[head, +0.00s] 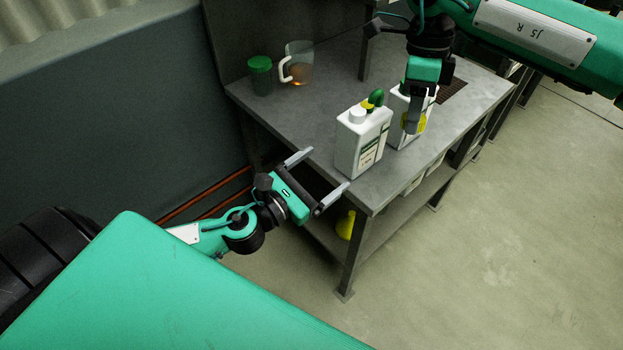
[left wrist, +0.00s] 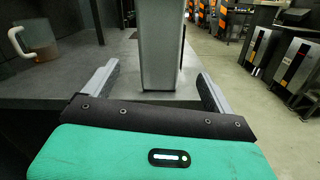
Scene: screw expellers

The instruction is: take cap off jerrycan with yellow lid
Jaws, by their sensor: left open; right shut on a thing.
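A white jerrycan (head: 363,145) with a white cap and green label stands upright near the table's front edge. A second white jerrycan (head: 397,117) stands behind it, partly hidden by my right gripper (head: 413,122). That gripper points down, shut on a yellow piece that looks like the yellow lid (head: 421,123); whether it is clear of the can I cannot tell. My left gripper (head: 316,177) is open and empty at the table's near corner. In the left wrist view a pale upright jerrycan side (left wrist: 161,45) stands ahead, between the open fingers (left wrist: 158,75).
A grey metal table (head: 310,115) carries the cans. A jar with a green lid (head: 260,75) and a clear jug (head: 298,63) stand at the back left. A green and yellow item (head: 374,98) shows behind the front can. A yellow object (head: 345,225) sits below the table.

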